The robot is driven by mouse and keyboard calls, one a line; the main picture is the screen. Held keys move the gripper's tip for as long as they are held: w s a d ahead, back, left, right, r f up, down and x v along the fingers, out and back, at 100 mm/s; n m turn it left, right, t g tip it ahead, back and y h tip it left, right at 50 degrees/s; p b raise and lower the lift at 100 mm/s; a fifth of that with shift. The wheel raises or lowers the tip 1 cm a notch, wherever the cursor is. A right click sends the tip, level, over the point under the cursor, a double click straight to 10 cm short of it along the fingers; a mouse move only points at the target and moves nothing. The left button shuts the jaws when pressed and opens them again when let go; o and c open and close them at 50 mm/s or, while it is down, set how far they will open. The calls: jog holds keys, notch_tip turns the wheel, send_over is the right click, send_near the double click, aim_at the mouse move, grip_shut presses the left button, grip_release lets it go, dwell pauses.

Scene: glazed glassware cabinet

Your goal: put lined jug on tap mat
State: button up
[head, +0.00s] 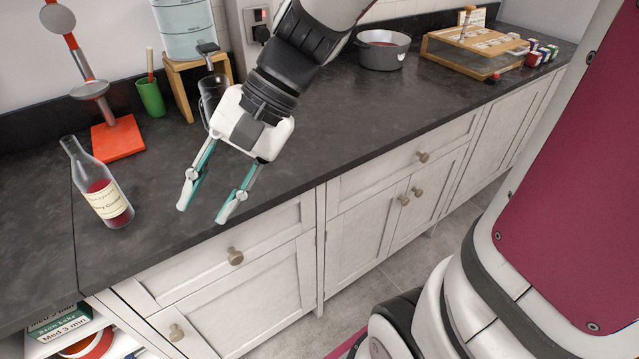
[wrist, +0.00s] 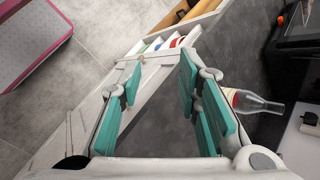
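A clear glass vessel with a dark rim and handle, probably the lined jug (head: 211,88), stands on the counter below the tap of a drinks dispenser. My gripper partly hides it, and I cannot make out lines on it. I cannot make out a tap mat under it. My gripper (head: 207,207) is open and empty, pointing down over the counter's front edge, nearer the front than the vessel. In the wrist view my gripper (wrist: 166,105) shows its teal finger pads wide apart with nothing between them; the vessel does not show there.
A labelled bottle (head: 103,190) stands left of my gripper. Behind are an orange-based stand (head: 118,140), a green cup (head: 150,97) and the dispenser (head: 185,30) on a wooden stand (head: 180,90). A grey pot (head: 383,50) and wooden box (head: 465,50) stand right; counter between is clear.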

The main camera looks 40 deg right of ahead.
jog(key=s+d+r+n+t+h, duration=0.2)
jog(key=s+d+n+t+h, duration=0.1)
jog(key=s+d+n+h, duration=0.4)
jog(key=s+d+h, duration=0.1)
jog(key=s+d, duration=0.2)
jog(key=d, duration=0.1)
jog(key=shift+s, duration=0.3)
notch_tip(320, 180, up, 3)
jog(key=shift+f+t+p, duration=0.2)
jog(key=shift+t+p, duration=0.1)
jog(key=shift+p, duration=0.7)
